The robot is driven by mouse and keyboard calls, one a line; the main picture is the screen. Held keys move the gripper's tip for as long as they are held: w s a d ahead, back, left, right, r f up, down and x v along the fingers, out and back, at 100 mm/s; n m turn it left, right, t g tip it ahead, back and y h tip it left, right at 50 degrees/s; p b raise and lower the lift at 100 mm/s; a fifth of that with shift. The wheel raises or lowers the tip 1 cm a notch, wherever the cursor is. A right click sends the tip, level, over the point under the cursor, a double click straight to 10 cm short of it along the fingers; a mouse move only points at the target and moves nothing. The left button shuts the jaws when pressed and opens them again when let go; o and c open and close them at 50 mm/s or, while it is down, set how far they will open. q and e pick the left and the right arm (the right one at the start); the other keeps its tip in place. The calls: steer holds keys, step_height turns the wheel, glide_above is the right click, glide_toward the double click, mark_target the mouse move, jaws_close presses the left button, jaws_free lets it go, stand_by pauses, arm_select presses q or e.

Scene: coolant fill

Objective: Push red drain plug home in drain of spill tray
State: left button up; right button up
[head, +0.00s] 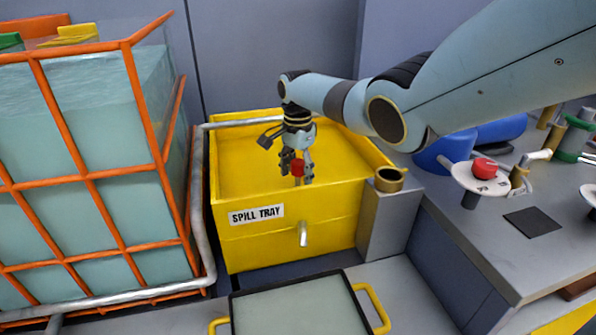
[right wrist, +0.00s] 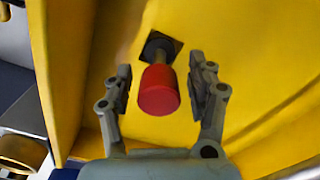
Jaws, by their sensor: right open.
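The yellow spill tray (head: 337,225) stands in the middle of the head view with its label on the front wall. The red drain plug (right wrist: 158,92) is between my right gripper's fingers in the right wrist view, and its red head also shows in the head view (head: 297,168). A brass stem runs from the red head to a dark square drain (right wrist: 160,47) in the tray floor. How deep the stem sits I cannot tell. My right gripper (right wrist: 162,85) is open around the plug, with a gap on both sides. My left gripper is not in view.
An orange-framed tank (head: 90,180) of liquid stands left of the tray. A grey post with a brass ring (head: 390,180) is at the tray's right corner. A tray with yellow handles (head: 300,305) lies in front. The bench on the right holds a red button (head: 484,168).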

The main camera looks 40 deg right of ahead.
step_height(320, 180, up, 12)
stand_by(0.6)
steer(key=shift+f, duration=0.1)
stand_by(0.4)
